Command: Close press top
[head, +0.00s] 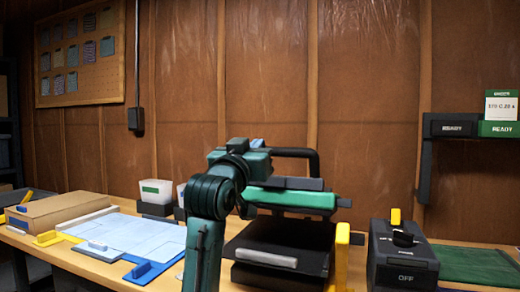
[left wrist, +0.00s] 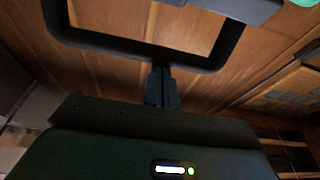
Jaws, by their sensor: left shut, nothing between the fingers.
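The press in the head view has a green and black top (head: 290,199) raised over a black lower part (head: 285,238). A black loop handle (head: 313,165) stands on the top's upper side. It also shows in the left wrist view as a dark frame (left wrist: 212,62), with wall visible through it. My left gripper (left wrist: 161,70) is shut and empty. Its fingertips are close to the handle's lower bar; whether they touch I cannot tell. In the head view my left arm covers the left part of the press, and the fingertips do not show clearly. My right gripper is not in view.
A black box marked OFF with a yellow-topped knob (head: 403,260) stands right of the press. A dark green mat (head: 475,265) lies farther right. A blue-edged board with pale sheets (head: 130,238), a cardboard box (head: 58,211) and white cups (head: 157,190) are left.

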